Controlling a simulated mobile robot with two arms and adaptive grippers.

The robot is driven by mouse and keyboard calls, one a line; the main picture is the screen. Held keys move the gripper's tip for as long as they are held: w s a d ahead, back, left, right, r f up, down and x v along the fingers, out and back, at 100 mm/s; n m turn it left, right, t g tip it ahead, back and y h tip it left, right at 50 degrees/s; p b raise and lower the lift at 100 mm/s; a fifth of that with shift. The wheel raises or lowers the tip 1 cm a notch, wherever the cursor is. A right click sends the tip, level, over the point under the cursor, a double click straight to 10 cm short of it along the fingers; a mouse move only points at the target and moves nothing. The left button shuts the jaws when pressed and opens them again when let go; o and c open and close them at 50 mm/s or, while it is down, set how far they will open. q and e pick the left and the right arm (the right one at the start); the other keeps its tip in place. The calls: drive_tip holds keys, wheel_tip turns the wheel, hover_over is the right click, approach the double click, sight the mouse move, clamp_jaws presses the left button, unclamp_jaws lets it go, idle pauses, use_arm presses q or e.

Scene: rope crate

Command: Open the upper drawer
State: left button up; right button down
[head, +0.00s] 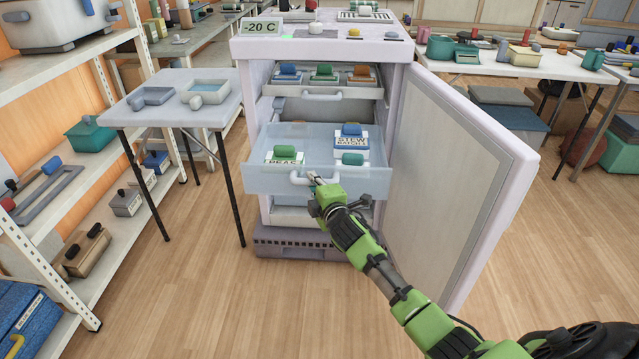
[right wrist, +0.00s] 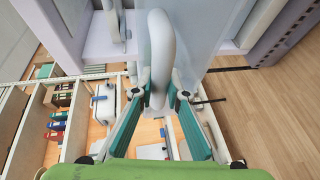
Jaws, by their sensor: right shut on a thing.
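The white freezer (head: 330,48) stands open in the head view. Its top drawer (head: 315,92) sits in the cabinet, with a pale handle (head: 322,96) in front. Below it, a clear drawer (head: 265,181) is pulled well out, holding labelled packs with green and blue tops. My right gripper (head: 317,184) is shut on this drawer's handle (head: 298,179). In the right wrist view the pale curved handle (right wrist: 162,50) runs between the teal-padded fingers of the gripper (right wrist: 159,95). My left gripper is not in view.
The freezer door (head: 455,165) is swung wide to the right. The wooden floor in front is clear.

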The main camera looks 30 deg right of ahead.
idle(0.3)
drive_tip(key=c, duration=2.2)
unclamp_jaws()
drive_tip(key=shift+c, duration=0.2)
drive_tip(key=v, duration=1.2)
